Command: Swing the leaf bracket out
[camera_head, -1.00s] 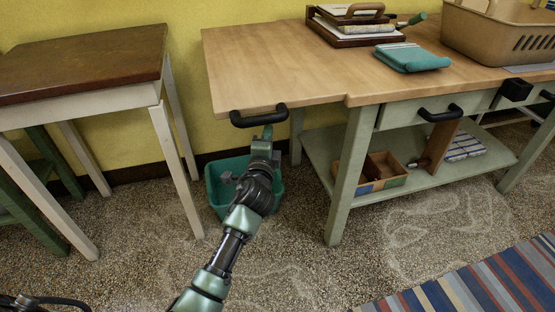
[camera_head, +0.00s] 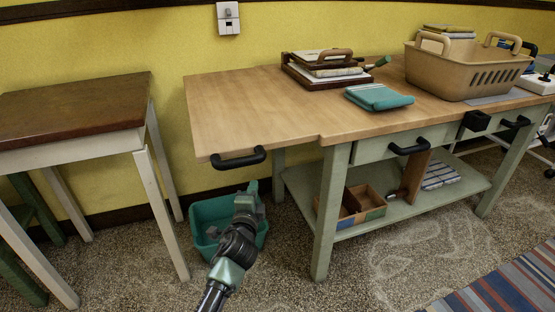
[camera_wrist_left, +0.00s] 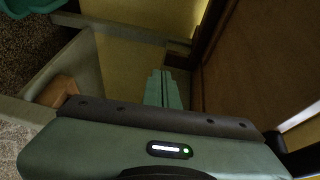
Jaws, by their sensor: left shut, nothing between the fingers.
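The workbench's wooden leaf (camera_head: 235,115) sticks out level at the left end, with a black handle (camera_head: 238,158) on its front edge. No leaf bracket can be made out in the head view; the leaf hides the space beneath it. My left gripper (camera_head: 250,188) is below the leaf, a little under and right of the handle, in front of the teal tub. In the left wrist view its green fingers (camera_wrist_left: 164,88) are shut and empty. A brown panel fills that view's right side, perhaps the leaf's underside. My right gripper is out of view.
The teal tub (camera_head: 205,218) stands on the floor beneath the leaf. A brown-topped table (camera_head: 75,110) with white legs is at the left. The bench's lower shelf (camera_head: 400,208) holds a wooden box (camera_head: 352,207). A tan basket (camera_head: 455,72) stands on the bench top.

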